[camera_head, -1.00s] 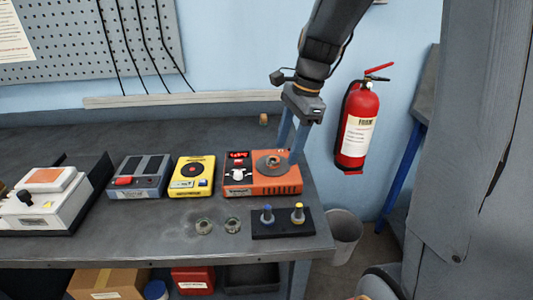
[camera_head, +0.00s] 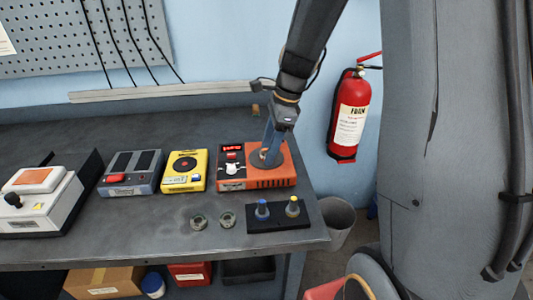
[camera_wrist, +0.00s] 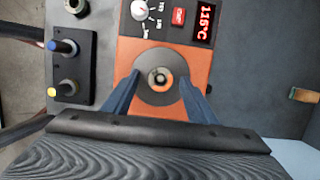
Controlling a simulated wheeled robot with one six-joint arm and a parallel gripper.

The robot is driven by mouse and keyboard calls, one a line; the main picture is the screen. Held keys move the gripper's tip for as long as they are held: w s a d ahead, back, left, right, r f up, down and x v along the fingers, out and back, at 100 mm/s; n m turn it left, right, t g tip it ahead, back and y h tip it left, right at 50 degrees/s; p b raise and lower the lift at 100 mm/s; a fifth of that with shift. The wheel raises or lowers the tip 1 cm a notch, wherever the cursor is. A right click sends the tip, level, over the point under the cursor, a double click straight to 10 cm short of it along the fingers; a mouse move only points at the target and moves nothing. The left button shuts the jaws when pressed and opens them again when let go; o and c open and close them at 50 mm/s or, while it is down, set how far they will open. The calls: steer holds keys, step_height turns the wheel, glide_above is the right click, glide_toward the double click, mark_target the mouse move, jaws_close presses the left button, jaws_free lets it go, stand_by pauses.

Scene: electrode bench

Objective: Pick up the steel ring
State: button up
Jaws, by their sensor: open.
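A small steel-coloured ring (camera_wrist: 158,69) lies at the middle of the round grey plate (camera_wrist: 177,95) on the orange hotplate unit (camera_wrist: 135,59). In the wrist view, my gripper (camera_wrist: 160,80) is open, with one blue finger on each side of the ring and clear space between. I cannot tell the fingertips' exact height above the plate. In the head view, my gripper (camera_head: 271,150) is over the orange unit (camera_head: 275,179), and its fingers largely hide the ring.
The hotplate display (camera_wrist: 202,22) reads 115°C. A black holder (camera_head: 280,224) with a blue-topped and a yellow-topped post stands in front. A yellow unit (camera_head: 184,171) is to the left. Two small round pieces (camera_head: 198,222) lie on the bench (camera_head: 150,233). A red extinguisher (camera_head: 350,117) is at right.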

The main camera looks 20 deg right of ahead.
steer(key=c, duration=1.3)
